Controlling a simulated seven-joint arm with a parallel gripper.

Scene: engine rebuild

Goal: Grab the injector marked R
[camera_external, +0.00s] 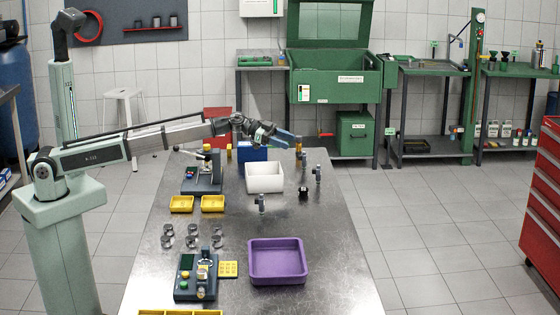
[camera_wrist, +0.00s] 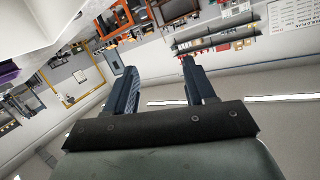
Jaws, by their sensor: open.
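Several small upright grey-blue parts that look like injectors stand on the metal table: one (camera_external: 262,204) in front of the white bin, one (camera_external: 318,175) to the right of that bin, and one (camera_external: 304,159) farther back. No letter R can be read on any of them. My gripper (camera_external: 285,139) is open and empty, raised over the far part of the table. In the wrist view its two fingers (camera_wrist: 158,75) are spread with nothing between them, and no injector can be made out there.
The white bin (camera_external: 265,190), a blue bin (camera_external: 252,153) and a purple tray (camera_external: 250,263) stand on the table (camera_external: 335,270). A small black round part (camera_external: 303,193) lies near the injectors. Yellow trays (camera_external: 212,210), grey rings (camera_external: 192,242) and fixtures (camera_external: 204,181) fill the left side.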

